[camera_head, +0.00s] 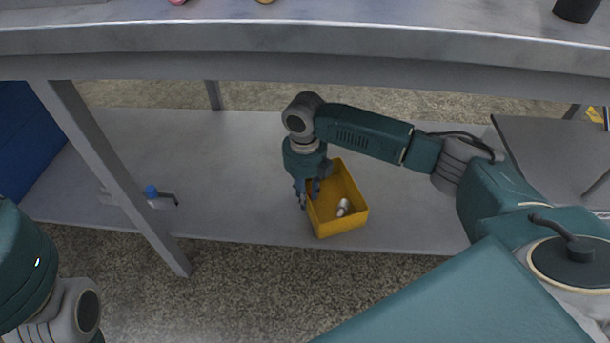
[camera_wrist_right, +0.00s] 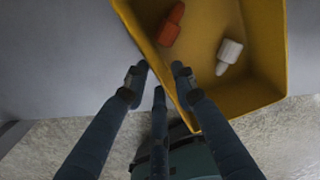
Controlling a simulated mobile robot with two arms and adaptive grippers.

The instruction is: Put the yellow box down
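The yellow box (camera_head: 349,223) is upright near the front edge of the lower shelf (camera_head: 230,190); it appears to rest on it. In the right wrist view the box (camera_wrist_right: 262,95) holds an orange-red bottle (camera_wrist_right: 171,24) and a white bottle (camera_wrist_right: 229,56). My right gripper (camera_head: 308,200) is at the box's left wall. In the wrist view its fingertips (camera_wrist_right: 160,74) are spread, with the wall's rim passing between them and a gap showing. My left gripper is out of view; only part of my left arm shows at lower left.
A tabletop (camera_head: 300,38) spans above the shelf, with a black cup (camera_head: 576,8) at its right end. A table leg (camera_head: 115,170) stands left of the box. A small blue-capped item (camera_head: 155,196) lies behind that leg. The shelf between leg and box is clear.

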